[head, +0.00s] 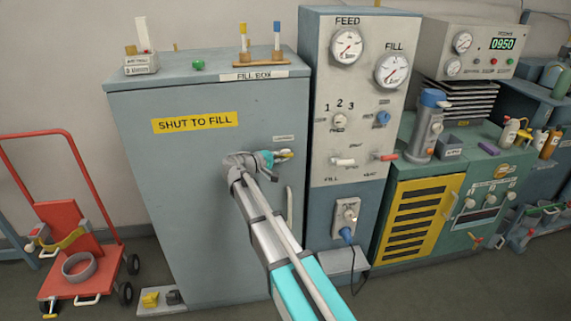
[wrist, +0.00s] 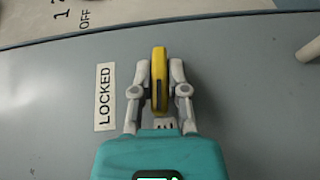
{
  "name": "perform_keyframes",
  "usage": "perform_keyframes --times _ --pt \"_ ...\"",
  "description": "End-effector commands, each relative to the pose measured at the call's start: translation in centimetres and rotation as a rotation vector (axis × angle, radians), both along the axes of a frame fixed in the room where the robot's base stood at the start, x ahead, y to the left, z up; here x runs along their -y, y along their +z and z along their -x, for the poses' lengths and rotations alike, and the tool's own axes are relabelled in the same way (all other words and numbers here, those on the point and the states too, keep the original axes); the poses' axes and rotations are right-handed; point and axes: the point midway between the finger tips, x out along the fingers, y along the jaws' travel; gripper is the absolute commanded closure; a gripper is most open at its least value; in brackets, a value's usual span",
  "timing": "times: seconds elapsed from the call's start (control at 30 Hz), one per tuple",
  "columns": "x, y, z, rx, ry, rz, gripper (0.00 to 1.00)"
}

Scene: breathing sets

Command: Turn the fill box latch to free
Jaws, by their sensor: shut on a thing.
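The fill box (head: 180,190) is a grey-blue cabinet with a yellow "SHUT TO FILL" sign and a "FILL BOX" label on its top edge. Its latch is a small yellow handle (head: 287,154) on the right side of the front. In the wrist view the yellow latch (wrist: 159,75) stands between the two fingers of my gripper (wrist: 159,92), which is shut on it. A "LOCKED" label (wrist: 105,97) is on the door just left of the latch. In the head view my gripper (head: 272,158) is at the latch, and my arm partly covers the door.
A pale door handle (head: 289,208) stands below the latch. The feed and fill panel (head: 347,120) with gauges and knobs is close on the right. A red hand truck (head: 75,230) stands left of the box. Tubes in a wooden rack (head: 261,61) stand on top.

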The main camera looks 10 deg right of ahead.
Motion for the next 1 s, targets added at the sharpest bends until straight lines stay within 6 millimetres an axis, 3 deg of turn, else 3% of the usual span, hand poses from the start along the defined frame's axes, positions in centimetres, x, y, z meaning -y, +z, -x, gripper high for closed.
perform_keyframes --times 0.3,0.77,0.8,0.93,1.0 --pt "-0.02 -0.13 -0.02 -0.001 0.000 0.099 1.00" --pt "-0.04 0.03 -0.03 -0.002 0.001 0.110 1.00" --pt "-0.04 0.03 -0.03 -0.002 0.001 0.110 0.73" --pt "-0.05 0.03 -0.03 -0.001 0.001 0.110 0.49" --pt "-0.05 0.02 -0.03 -0.001 0.001 0.110 0.46"
